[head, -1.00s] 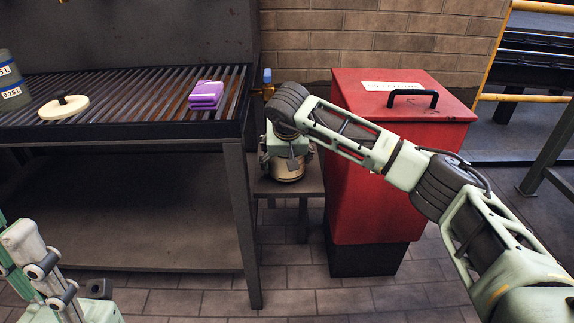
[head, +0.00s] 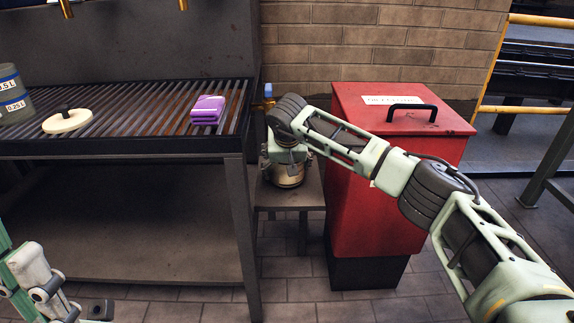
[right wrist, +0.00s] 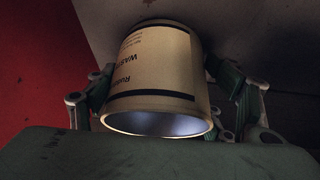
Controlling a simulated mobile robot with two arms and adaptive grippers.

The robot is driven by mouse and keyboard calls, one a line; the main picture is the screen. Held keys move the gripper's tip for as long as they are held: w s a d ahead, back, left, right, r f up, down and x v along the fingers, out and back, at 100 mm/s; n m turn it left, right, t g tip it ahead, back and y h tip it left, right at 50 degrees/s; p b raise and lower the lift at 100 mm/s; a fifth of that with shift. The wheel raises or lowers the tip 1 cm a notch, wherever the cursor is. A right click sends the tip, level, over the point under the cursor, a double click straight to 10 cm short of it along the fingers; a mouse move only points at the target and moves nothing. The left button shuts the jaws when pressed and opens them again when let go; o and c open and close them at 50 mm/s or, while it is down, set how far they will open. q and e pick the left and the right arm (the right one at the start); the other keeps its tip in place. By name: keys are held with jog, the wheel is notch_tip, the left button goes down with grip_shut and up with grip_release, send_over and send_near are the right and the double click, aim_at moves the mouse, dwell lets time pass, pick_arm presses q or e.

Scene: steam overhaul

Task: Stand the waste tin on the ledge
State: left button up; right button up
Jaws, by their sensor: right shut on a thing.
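The waste tin (head: 288,179) is a cream and gold can with dark bands. It is over a small, low grey stand (head: 308,196), which looks like the ledge. Whether its base touches the stand I cannot tell. My right gripper (head: 283,158) reaches down from above and is shut around the tin. In the right wrist view the tin (right wrist: 155,75) is between the two fingers (right wrist: 160,95), with its open rim towards the camera and its printed label showing. Part of my left gripper (head: 70,300) shows at the bottom left, cut off by the frame edge.
A red lidded bin (head: 375,215) stands close to the right of the stand. A slatted bench (head: 150,105) is close on the left, bearing a purple block (head: 208,109), a cream disc (head: 68,121) and a grey container (head: 14,97). A brick wall (head: 370,50) is behind.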

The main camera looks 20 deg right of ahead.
jog(key=shift+f, duration=0.55)
jog(key=o, duration=1.4)
jog(key=shift+c, duration=0.2)
